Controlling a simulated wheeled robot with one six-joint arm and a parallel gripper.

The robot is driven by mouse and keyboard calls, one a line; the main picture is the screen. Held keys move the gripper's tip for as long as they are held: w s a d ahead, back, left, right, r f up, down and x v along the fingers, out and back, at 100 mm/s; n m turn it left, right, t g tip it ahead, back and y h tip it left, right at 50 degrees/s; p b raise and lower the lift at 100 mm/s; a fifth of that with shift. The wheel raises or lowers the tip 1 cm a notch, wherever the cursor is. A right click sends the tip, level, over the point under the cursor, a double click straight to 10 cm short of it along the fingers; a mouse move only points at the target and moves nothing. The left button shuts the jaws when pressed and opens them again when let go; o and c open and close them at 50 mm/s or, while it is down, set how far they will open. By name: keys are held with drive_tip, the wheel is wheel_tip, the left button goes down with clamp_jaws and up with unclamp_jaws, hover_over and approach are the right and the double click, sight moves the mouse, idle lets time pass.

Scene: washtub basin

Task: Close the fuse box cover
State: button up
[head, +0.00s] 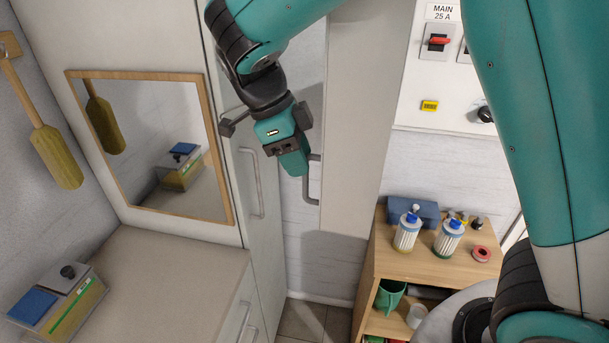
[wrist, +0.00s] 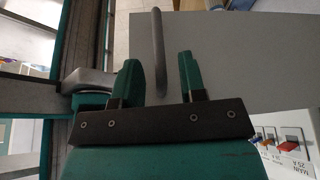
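The fuse box cover (head: 362,110) is a tall pale panel standing swung open to the left of the fuse panel (head: 455,85). A grey bar handle (head: 313,188) is on the cover near its left edge. My gripper (head: 293,163) is beside the handle and overlaps its upper part in the head view. In the wrist view, my gripper (wrist: 158,65) is open, with green fingers either side of the handle (wrist: 158,40). A gap shows between the bar and each finger. The cover (wrist: 235,65) fills much of that view.
A wooden shelf (head: 440,262) with bottles (head: 407,232) stands below the fuse panel. A cabinet door with its own handle (head: 257,182) is left of my gripper. A counter (head: 165,275) with a box (head: 60,300) and a mirror (head: 150,145) are further left.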

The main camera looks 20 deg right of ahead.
sight(305, 194)
drive_tip(key=shift+x, duration=1.65)
clamp_jaws()
